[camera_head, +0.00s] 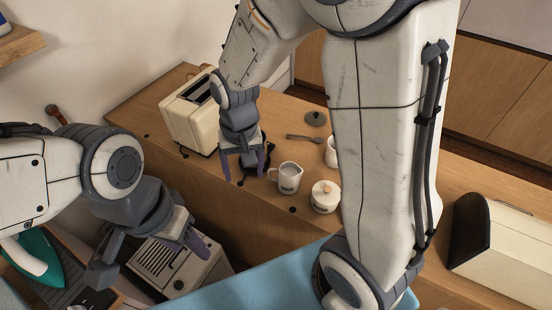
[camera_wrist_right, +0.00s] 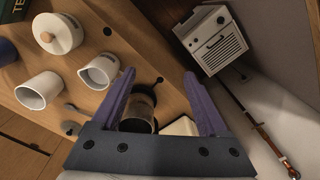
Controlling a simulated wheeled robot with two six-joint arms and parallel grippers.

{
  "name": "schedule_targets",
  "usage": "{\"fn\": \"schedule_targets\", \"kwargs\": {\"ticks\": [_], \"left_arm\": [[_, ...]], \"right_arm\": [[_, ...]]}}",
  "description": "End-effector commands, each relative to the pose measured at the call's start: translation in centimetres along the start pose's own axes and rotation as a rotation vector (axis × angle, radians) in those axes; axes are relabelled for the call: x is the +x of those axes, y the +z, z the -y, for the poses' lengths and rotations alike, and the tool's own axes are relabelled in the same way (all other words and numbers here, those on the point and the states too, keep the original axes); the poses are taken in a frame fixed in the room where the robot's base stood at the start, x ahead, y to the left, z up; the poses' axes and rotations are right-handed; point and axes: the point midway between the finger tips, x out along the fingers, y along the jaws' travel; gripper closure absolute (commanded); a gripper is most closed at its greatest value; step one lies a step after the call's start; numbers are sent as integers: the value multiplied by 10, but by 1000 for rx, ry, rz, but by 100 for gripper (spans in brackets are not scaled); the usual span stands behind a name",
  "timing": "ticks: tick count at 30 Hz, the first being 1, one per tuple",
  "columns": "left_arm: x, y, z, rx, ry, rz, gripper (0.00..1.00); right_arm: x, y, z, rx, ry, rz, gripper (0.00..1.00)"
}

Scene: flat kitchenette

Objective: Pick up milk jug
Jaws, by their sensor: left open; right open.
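The milk jug (camera_head: 288,177) is a small white jug with a dark label, upright on the wooden counter. In the right wrist view the jug (camera_wrist_right: 99,71) lies left of the fingers, outside the gap between them. My right gripper (camera_head: 244,173) is open, pointing down, just left of the jug in the head view and apart from it. In its wrist view, the right gripper (camera_wrist_right: 160,76) has a dark glass jar (camera_wrist_right: 139,108) behind the finger gap, near the left finger. My left gripper (camera_head: 151,262) is open and empty at lower left, far from the jug.
A white lidded pot (camera_head: 325,198) stands close to the jug. A white mug (camera_wrist_right: 38,91), partly hidden by my arm in the head view, a spoon (camera_head: 304,138) and a dark lid (camera_head: 316,118) are nearby. A cream toaster (camera_head: 190,112) stands left. A white appliance (camera_head: 172,268) is below.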

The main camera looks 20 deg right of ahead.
Motion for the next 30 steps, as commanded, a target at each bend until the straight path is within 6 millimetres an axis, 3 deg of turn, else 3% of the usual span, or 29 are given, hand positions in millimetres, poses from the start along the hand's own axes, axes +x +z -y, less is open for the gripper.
{"fn": "schedule_targets", "kwargs": {"ticks": [1,3,9,21,30], "left_arm": [[-15,-1,-1,0,0,0,45],[-23,-1,-2,0,0,0,45],[-34,-2,-2,0,0,0,45],[-47,-2,-3,2,0,0,45],[-60,-3,-4,4,0,0,45]], "right_arm": [[3,-22,-16,120,13,9,23],[16,-47,-36,266,21,9,23],[46,-84,-77,525,33,4,23],[98,-89,-86,572,36,6,23],[118,-84,-85,570,36,8,23]]}}
